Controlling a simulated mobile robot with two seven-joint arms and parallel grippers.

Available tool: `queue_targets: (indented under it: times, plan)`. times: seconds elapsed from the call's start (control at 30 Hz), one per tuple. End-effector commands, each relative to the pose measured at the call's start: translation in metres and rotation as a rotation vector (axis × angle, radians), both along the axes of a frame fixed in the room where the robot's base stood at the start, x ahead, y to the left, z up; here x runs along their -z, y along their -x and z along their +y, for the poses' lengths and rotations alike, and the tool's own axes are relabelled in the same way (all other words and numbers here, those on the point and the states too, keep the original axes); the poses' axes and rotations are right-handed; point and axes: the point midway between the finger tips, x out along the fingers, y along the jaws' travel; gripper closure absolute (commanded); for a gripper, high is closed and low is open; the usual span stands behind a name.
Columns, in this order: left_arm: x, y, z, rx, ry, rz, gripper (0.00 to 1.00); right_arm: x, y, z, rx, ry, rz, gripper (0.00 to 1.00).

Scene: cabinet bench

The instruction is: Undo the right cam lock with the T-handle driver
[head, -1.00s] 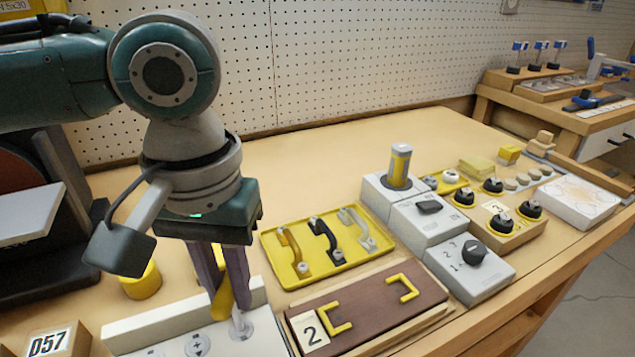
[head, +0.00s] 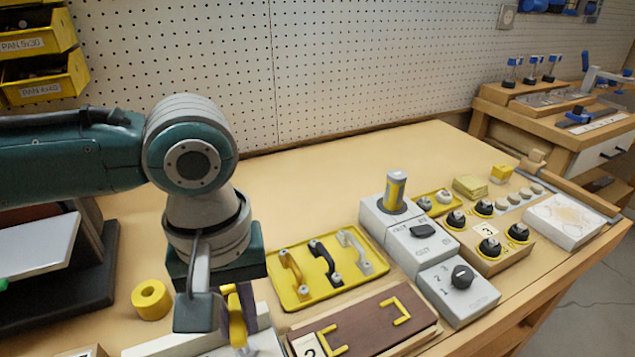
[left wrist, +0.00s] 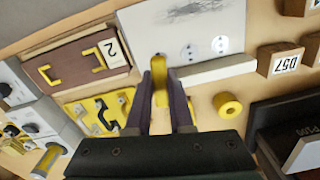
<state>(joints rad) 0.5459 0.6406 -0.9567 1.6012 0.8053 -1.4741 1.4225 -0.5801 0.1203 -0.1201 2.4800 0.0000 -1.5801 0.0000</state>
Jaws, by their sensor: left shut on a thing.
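My left gripper (head: 236,325) is shut on the yellow handle of the T-handle driver (left wrist: 160,76), which stands between its fingers. The gripper (left wrist: 160,95) points down over the white lock panel (left wrist: 178,28). In the left wrist view, two round cam locks, one in the middle (left wrist: 189,52) and one at the far end (left wrist: 220,44), show beside the driver. The driver and fingers cover the spot of the right cam lock, so I cannot tell how the tip sits in it. Only part of the panel (head: 268,342) shows in the head view. My right gripper is not in view.
A yellow ring (head: 151,300) stands left of the gripper. A yellow tray (head: 300,297) of handles and a brown board (head: 372,330) with yellow handles lie to the right. Grey switch boxes (head: 455,293) stand beyond. The bench behind the tray is clear.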

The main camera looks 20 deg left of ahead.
Motion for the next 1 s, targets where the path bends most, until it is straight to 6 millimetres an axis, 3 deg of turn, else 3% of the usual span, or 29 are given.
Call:
queue_targets:
  times: [1.0]
  plan:
    - [0.0006,0.0002,-0.0003,-0.021,0.0,0.0,1.0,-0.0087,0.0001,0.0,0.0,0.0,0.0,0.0]
